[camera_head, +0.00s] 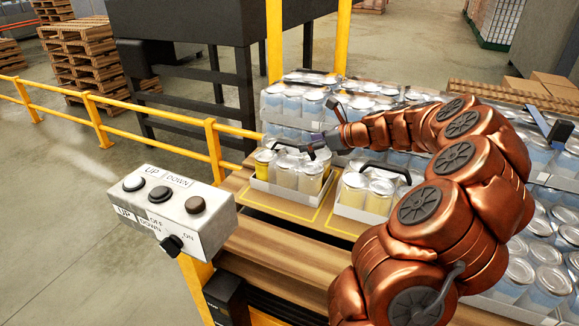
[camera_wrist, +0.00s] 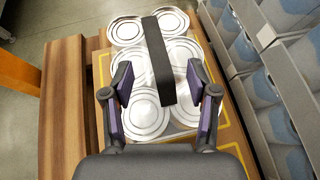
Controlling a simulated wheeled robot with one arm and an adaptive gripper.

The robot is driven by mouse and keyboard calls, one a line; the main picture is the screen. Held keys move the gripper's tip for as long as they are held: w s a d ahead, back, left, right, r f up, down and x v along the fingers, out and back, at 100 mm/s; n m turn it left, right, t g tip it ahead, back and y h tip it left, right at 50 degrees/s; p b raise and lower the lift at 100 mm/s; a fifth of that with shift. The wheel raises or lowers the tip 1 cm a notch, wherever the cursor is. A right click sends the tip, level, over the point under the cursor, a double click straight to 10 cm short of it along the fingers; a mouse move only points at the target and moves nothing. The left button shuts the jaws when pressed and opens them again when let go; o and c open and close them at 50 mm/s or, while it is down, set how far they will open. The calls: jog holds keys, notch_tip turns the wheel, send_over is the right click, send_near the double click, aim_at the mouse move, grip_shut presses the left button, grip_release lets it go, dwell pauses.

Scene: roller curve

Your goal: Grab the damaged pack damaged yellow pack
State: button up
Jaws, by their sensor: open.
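The damaged yellow pack (camera_head: 285,189) is a tray of silver-topped cans with a black handle, on the wooden board. A yellow can (camera_head: 265,165) shows at its left corner, and a yellowish one at its front right. My gripper (camera_head: 312,147) is over this pack, at its handle. In the wrist view my gripper (camera_wrist: 158,84) is open, with one purple-padded finger on each side of the black handle (camera_wrist: 158,60). Can tops (camera_wrist: 125,31) show below the handle. The gripper and handle hide part of the cans, and I cannot tell whether the fingers touch the handle.
A second handled pack (camera_head: 364,206) stands just right on the same board. Stacked can packs (camera_head: 295,100) fill the back and right. A control box (camera_head: 180,205) with knobs is at the front left. A yellow railing (camera_head: 100,120) runs along the left.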

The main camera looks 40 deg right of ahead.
aim_at(295, 144)
jog(key=shift+w+a+f, duration=0.25)
jog(key=shift+w+a, duration=0.15)
jog(key=shift+w, duration=0.15)
jog(key=shift+w+a+f, duration=0.2)
jog(key=shift+w+a, duration=0.15)
jog(key=shift+w, duration=0.2)
jog(key=shift+p+x, duration=0.4)
jog(key=shift+x, duration=1.8)
jog(key=shift+s, duration=0.1)
grip_shut()
